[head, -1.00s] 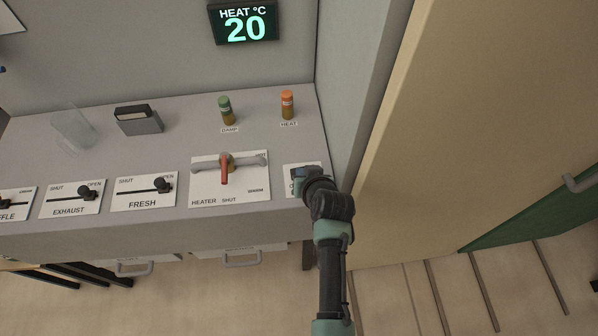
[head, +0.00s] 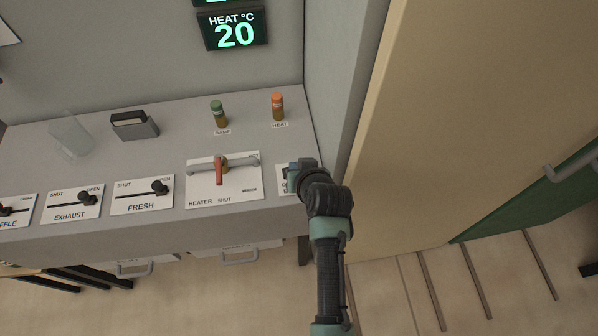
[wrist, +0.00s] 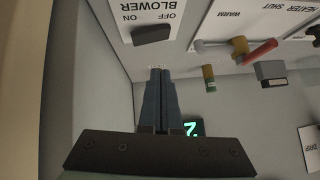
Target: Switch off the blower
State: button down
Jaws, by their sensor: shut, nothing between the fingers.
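The blower plate (head: 283,181) is white and sits at the right end of the grey console, mostly hidden by my gripper in the head view. In the wrist view the plate (wrist: 133,8) appears upside down, with the words BLOWER, ON and OFF. Its dark rocker switch (wrist: 152,34) shows there; I cannot tell which side is pressed. My gripper (head: 294,168) is over the plate's far right part. In the wrist view my gripper (wrist: 160,69) is shut and empty, its fingertips appearing just below the switch, with a gap in the picture.
The heater plate (head: 246,190) with a red lever (head: 219,170) is just left. FRESH (head: 142,205) and EXHAUST (head: 70,213) sliders lie further left. Green-topped (head: 218,112) and orange-topped (head: 278,106) lamps stand behind. A grey side wall (head: 345,90) closes the right. The display (head: 234,30) reads 20.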

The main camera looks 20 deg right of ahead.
jog(key=a+v, duration=0.1)
jog(key=v, duration=0.5)
jog(key=shift+r+b, duration=0.3)
jog(key=shift+r, duration=0.05)
jog(key=shift+s+a, duration=0.1)
jog(key=w+a+r+n+t, duration=0.1)
jog(key=w+a+r+t, duration=0.15)
jog(key=r, duration=0.95)
jog(key=w+a+r+n+t+h, duration=0.1)
jog(key=w+a+r+t, duration=0.2)
jog(key=r, duration=0.8)
jog(key=w+a+r+t, duration=0.1)
jog(key=w+r+t, duration=0.25)
jog(key=r, duration=0.85)
jog(key=s+a+r+t, duration=0.2)
jog(key=s+r+t, duration=0.1)
jog(key=r, duration=0.5)
jog(key=s+a+r+n+t+y, duration=0.1)
jog(key=s+a+r+t, duration=0.2)
jog(key=s+r, duration=0.3)
jog(key=s+a+r+n+t+y, duration=0.1)
jog(key=s+a+r+t, duration=0.2)
jog(key=r, duration=0.8)
jog(key=shift+s+r, duration=0.4)
jog(key=shift+s, duration=0.65)
jog(key=shift+s, duration=0.1)
